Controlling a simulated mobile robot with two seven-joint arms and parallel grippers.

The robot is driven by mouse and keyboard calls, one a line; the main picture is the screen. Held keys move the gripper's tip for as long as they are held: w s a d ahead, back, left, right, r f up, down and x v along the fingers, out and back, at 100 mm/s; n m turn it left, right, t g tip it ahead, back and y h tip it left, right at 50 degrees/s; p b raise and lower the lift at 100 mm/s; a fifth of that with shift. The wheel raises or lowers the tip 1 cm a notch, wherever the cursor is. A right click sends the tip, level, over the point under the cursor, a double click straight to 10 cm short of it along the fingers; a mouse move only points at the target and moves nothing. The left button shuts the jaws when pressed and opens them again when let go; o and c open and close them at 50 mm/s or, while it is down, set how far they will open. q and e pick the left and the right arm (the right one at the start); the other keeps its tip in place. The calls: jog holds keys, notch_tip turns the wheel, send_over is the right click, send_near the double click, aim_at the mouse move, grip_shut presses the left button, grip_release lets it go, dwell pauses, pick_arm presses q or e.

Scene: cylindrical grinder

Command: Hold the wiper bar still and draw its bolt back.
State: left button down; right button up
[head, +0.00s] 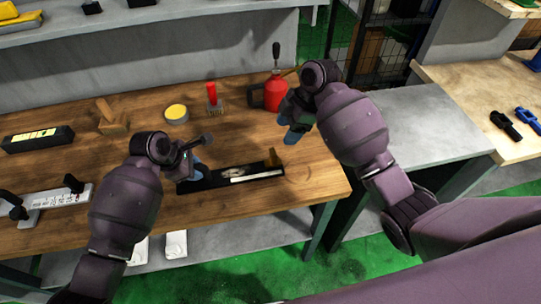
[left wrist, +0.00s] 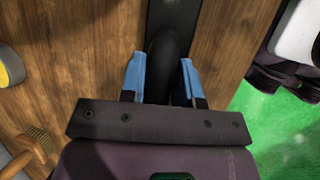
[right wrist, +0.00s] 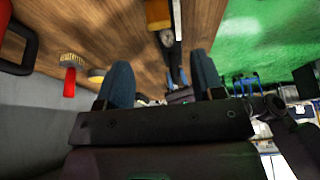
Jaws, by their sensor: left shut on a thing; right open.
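The wiper bar (head: 217,180) is a long dark bar lying on the wooden bench, with a pale strip on its near right side. A yellow-brown upright piece (head: 272,157) stands at its right end; it also shows in the right wrist view (right wrist: 158,14). I cannot tell which part is the bolt. My left gripper (head: 196,174) is shut on the bar's left end; in the left wrist view its blue fingers (left wrist: 160,80) flank a dark rounded part. My right gripper (head: 291,132) is open and empty, above the bench behind and right of the bar.
A red can (head: 275,94) stands close behind my right gripper. The bench's front edge is just in front of the bar.

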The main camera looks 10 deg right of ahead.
aim_at(273, 152)
jog(key=x, duration=1.2)
